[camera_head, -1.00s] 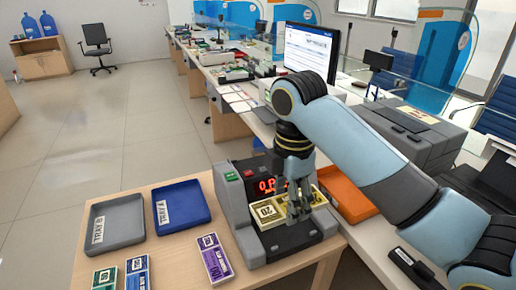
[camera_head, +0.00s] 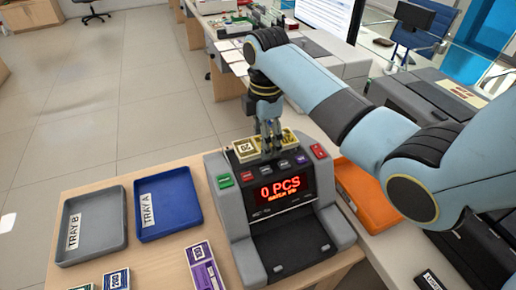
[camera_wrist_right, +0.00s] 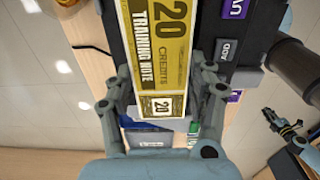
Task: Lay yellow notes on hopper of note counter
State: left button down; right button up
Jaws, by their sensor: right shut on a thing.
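The yellow notes (camera_head: 247,150) are a banded stack marked 20, at the top rear of the note counter. My right gripper (camera_head: 270,150) is shut on them from above. In the right wrist view the yellow notes (camera_wrist_right: 158,60) lie between the two fingers, over the dark counter top. The note counter (camera_head: 232,203) is grey and black with a red display reading 0 PCS. The hopper is hidden behind the notes and fingers, so I cannot tell whether the notes touch it.
Grey Tray B (camera_head: 92,228) and blue Tray A (camera_head: 168,203) lie empty at the left. Purple notes (camera_head: 204,268) lie beside the counter, with green and blue bundles at the front edge. An orange tray (camera_head: 368,198) is to the right.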

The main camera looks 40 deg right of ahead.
aim_at(258, 136)
jog(key=shift+w+f, duration=0.5)
jog(key=shift+w, duration=0.3)
jog(key=shift+w+f, duration=0.35)
jog(key=shift+w, duration=0.1)
notch_tip(258, 136, down, 3)
jog(key=shift+f, duration=0.2)
pick_arm(q)
jog(key=shift+w+d+f, duration=0.1)
jog(key=shift+w+d, duration=0.15)
jog(key=shift+w, duration=0.35)
pick_arm(e)
jog(key=shift+a+f, duration=0.1)
jog(key=shift+f, duration=0.1)
jog(key=shift+f, duration=0.2)
jog(key=o, duration=1.1)
jog(key=shift+o, duration=0.2)
pick_arm(q)
jog(key=shift+a, duration=0.1)
pick_arm(e)
jog(key=shift+r, duration=0.15)
